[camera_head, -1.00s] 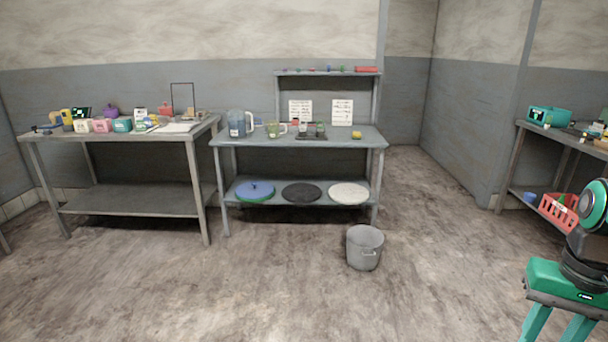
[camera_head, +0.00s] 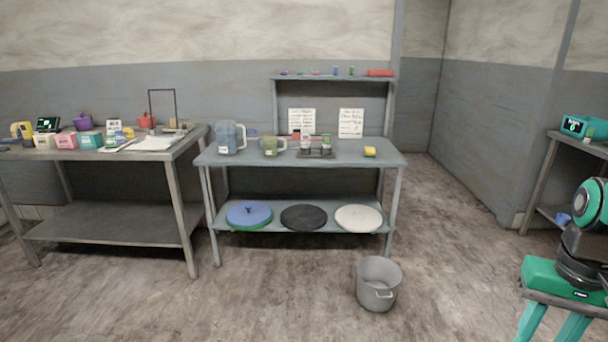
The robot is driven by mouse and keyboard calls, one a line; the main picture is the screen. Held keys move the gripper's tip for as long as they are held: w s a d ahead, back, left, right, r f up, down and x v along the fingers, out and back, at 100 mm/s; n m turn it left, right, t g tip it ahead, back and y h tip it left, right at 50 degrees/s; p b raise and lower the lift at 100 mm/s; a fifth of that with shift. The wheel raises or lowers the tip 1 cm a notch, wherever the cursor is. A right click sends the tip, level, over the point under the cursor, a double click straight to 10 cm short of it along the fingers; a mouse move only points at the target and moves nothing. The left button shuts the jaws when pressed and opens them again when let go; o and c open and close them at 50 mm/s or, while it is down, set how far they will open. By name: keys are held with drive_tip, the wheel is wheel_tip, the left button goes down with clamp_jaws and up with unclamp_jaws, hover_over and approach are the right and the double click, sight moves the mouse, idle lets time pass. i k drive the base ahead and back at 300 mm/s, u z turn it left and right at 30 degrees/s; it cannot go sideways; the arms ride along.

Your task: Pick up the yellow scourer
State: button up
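A small yellow block, which looks like the scourer (camera_head: 370,152), lies on the right part of the middle table's grey top (camera_head: 345,160). Nothing touches it. My gripper (camera_head: 566,264) shows as a folded teal and black arm at the right edge; its fingertips are not clearly seen. It is well away from the table and the yellow block.
A grey bucket (camera_head: 378,284) stands on the floor before the table's right end. Another table (camera_head: 110,154) stands left. Open floor lies in front.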

sight(370, 152)
drive_tip(key=i, duration=1.95)
drive_tip(key=z, duration=1.75)
drive_tip(key=i, duration=3.85)
drive_tip(key=u, duration=0.7)
